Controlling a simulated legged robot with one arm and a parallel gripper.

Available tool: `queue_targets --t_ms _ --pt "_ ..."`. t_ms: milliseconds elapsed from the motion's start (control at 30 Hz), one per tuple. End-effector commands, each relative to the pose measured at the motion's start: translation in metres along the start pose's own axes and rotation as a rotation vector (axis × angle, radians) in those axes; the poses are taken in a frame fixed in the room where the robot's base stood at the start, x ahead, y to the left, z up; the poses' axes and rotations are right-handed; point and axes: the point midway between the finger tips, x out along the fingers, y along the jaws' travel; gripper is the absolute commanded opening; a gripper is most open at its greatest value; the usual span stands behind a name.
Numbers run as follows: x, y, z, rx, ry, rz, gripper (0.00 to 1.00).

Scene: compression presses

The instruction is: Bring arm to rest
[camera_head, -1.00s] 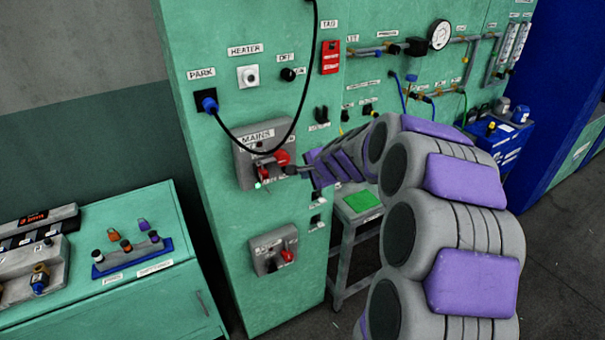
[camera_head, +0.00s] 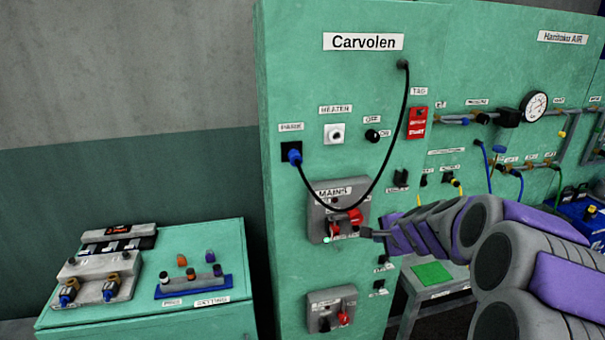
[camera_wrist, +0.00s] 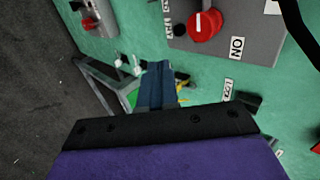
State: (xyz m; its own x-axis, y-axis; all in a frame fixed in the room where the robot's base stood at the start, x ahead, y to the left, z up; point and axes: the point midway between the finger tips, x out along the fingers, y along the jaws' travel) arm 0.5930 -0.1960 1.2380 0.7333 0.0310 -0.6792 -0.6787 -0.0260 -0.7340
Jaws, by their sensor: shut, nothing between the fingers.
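My gripper (camera_head: 368,234) is at the end of my grey and purple arm, which reaches in from the right in the head view. Its tip is close to the lower right of the grey MAINS switch box (camera_head: 318,226) with its red handle (camera_head: 354,216). I cannot tell whether it touches the box. In the wrist view the narrow dark fingers of my gripper (camera_wrist: 158,68) are together and empty. A red knob (camera_wrist: 204,26) on a grey box shows above them there.
A second grey box with a red switch (camera_head: 343,318) is below. A black cable (camera_head: 377,185) loops across the green panel. A small stand with a green pad (camera_head: 432,273) is under my arm. A green cabinet (camera_head: 130,322) with a blue rack (camera_head: 193,288) is at left.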

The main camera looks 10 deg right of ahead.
Motion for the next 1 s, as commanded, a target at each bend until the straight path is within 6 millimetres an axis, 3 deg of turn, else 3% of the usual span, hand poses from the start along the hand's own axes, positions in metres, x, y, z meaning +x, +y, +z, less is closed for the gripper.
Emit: queue_targets --t_ms 133,267,400,533,600,733,900,1000 --pt "-0.010 0.004 0.034 -0.091 -0.057 0.022 0.00" --pt "-0.034 0.026 0.102 -0.292 -0.183 0.088 0.00" --pt "-0.074 0.073 0.173 -0.556 -0.336 0.191 0.00" --pt "-0.116 0.129 0.214 -0.787 -0.461 0.303 0.00" --pt "-0.141 0.161 0.227 -0.904 -0.520 0.369 0.00" --pt "-0.186 0.222 0.236 -1.105 -0.614 0.502 0.00" --pt "-0.236 0.283 0.225 -1.292 -0.702 0.661 0.00" --pt "-0.255 0.306 0.217 -1.354 -0.734 0.730 0.00"
